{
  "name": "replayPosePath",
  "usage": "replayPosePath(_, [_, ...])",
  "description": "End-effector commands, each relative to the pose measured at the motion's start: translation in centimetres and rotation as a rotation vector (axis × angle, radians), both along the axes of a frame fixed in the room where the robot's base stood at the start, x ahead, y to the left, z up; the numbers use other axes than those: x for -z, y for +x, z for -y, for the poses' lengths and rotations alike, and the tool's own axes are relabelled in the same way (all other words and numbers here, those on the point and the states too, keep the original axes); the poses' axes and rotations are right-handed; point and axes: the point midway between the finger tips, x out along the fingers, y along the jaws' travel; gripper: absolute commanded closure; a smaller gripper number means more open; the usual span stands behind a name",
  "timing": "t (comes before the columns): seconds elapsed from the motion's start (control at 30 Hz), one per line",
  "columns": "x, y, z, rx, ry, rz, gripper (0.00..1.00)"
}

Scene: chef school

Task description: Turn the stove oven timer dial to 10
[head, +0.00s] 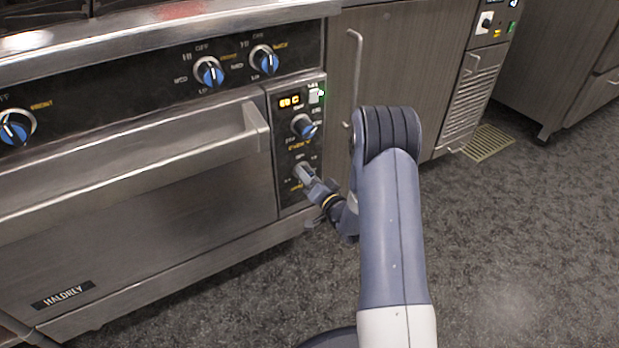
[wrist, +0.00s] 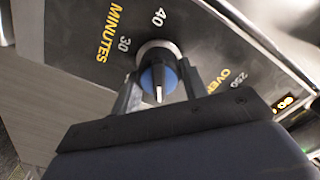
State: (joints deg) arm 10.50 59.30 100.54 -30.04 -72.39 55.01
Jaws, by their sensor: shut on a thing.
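The timer dial (head: 300,168) is the lower of two knobs on the stove's narrow right-hand control panel. In the wrist view the timer dial (wrist: 157,76) has a blue face, a silver collar and a white pointer line. The pointer aims down in that picture, away from the printed 30 and 40 and the yellow word MINUTES. The 10 mark cannot be seen. My gripper (wrist: 159,84) is shut on the timer dial, one finger on each side. In the head view my gripper (head: 311,180) reaches the dial from the right, partly covering it.
The oven temperature knob (head: 303,126) sits just above, under a small lit display (head: 289,101). The oven door handle (head: 140,165) sticks out to the left. More blue burner knobs (head: 209,74) line the upper panel. Grey floor (head: 510,240) is open at right.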

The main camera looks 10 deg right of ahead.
Motion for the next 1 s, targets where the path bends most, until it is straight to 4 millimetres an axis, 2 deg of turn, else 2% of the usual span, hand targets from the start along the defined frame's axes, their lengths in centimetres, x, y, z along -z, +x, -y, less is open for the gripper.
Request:
replayPosePath(0.2, [0.1, 0.0, 0.0, 0.000, -0.001, -0.003, 0.81])
replayPosePath(0.23, [0.1, 0.0, 0.0, 0.000, -0.001, -0.003, 0.58])
replayPosePath(0.5, [0.0, 0.0, 0.0, 0.000, -0.001, -0.001, 0.37])
replayPosePath(0.77, [0.0, -0.2, 0.1, 0.000, -0.001, -0.001, 0.37])
replayPosePath(0.87, [0.0, -1.0, 0.4, 0.001, -0.001, -0.004, 0.37])
replayPosePath(1.0, [-0.2, -3.4, 1.3, 0.004, 0.000, -0.006, 0.37])
